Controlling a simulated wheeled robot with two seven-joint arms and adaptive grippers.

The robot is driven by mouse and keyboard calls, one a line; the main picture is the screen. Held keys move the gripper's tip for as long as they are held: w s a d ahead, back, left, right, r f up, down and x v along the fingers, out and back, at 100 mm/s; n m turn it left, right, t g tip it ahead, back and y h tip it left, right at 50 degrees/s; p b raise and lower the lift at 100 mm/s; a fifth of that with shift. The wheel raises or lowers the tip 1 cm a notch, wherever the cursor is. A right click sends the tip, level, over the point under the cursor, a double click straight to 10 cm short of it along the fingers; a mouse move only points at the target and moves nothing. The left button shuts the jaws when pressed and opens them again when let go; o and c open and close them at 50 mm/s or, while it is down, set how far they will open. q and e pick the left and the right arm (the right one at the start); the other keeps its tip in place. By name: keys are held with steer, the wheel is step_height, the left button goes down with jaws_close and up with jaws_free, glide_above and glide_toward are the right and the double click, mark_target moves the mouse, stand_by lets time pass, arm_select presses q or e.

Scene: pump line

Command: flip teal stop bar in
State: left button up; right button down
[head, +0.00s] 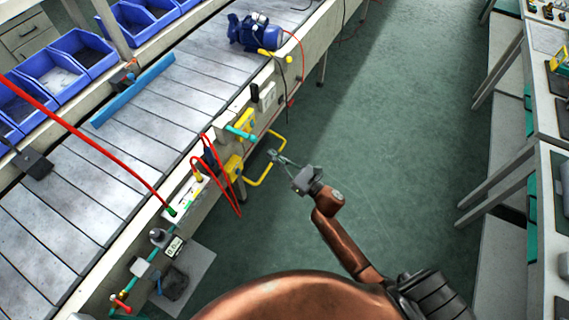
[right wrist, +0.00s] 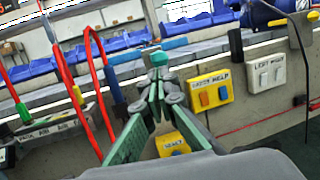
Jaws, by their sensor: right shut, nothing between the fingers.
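The teal stop bar (head: 241,132) sticks out from the near side of the conveyor, beside a yellow-fronted box. Its teal end (right wrist: 159,58) shows just beyond my fingertips in the right wrist view. My right gripper (head: 276,156) is in front of the conveyor side, over the floor, to the lower right of the bar in the head view. In the right wrist view its fingers (right wrist: 158,77) are shut with nothing between them. They look apart from the bar, though the gap is hard to judge. My left gripper is not in view.
The conveyor (head: 110,150) carries a long blue bar (head: 133,88) and a blue pump (head: 258,33). Red hoses (head: 213,165) and a yellow rail (head: 268,172) hang near my right gripper. Two switch panels (right wrist: 209,93) are on the conveyor side. The aisle floor (head: 410,120) is free.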

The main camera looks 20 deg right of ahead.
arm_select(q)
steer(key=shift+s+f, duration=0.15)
arm_select(e)
steer(key=shift+x, duration=2.5)
